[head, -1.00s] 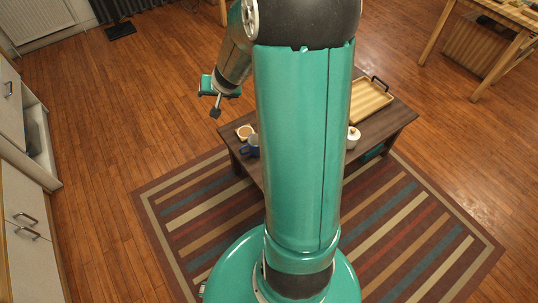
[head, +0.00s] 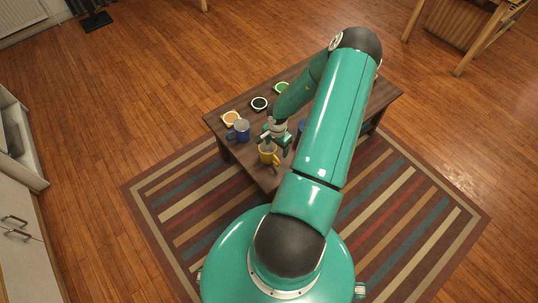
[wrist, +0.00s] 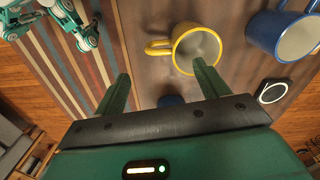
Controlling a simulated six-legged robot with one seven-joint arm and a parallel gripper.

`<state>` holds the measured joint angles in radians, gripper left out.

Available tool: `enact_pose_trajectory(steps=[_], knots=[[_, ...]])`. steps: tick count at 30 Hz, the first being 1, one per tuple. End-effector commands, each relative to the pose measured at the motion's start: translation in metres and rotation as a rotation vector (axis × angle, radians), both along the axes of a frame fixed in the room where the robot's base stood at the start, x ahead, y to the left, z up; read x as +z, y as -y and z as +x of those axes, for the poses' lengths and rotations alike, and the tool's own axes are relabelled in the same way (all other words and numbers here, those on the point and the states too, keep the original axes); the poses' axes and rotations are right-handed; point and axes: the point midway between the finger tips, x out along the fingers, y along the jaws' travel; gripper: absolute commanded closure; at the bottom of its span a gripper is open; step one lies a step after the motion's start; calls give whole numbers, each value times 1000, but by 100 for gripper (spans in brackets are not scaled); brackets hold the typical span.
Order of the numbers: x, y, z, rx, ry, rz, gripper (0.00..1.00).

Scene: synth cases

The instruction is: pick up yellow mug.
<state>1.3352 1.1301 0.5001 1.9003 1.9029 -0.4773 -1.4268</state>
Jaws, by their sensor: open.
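The yellow mug (head: 266,156) stands upright near the front edge of the low dark table (head: 222,134). In the wrist view the yellow mug (wrist: 184,67) shows its open top and grey inside, with its handle pointing left. My gripper (head: 277,138) is over the table, close to the mug in the head view. In the wrist view my gripper (wrist: 163,68) is open, with nothing held between its fingers. The right fingertip overlaps the mug's lower rim, and the handle lies ahead of the gap. I cannot tell whether they touch.
A blue mug (head: 240,132) stands left of the yellow one. Orange (head: 231,118), black (head: 259,103) and green (head: 281,88) coasters lie behind. A dark blue thing (wrist: 170,101) shows between the fingers, below them in the picture. My arm hides the table's right part.

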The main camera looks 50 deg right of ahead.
Motion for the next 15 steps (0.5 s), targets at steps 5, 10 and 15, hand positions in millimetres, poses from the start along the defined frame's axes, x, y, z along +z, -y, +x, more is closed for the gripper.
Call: enact_pose_trajectory(steps=[5, 10, 15], knots=[[-37, -1, 0, 2, -1, 1, 27], [-62, -1, 0, 1, 0, 0, 27], [-73, -1, 0, 3, 2, -2, 27]])
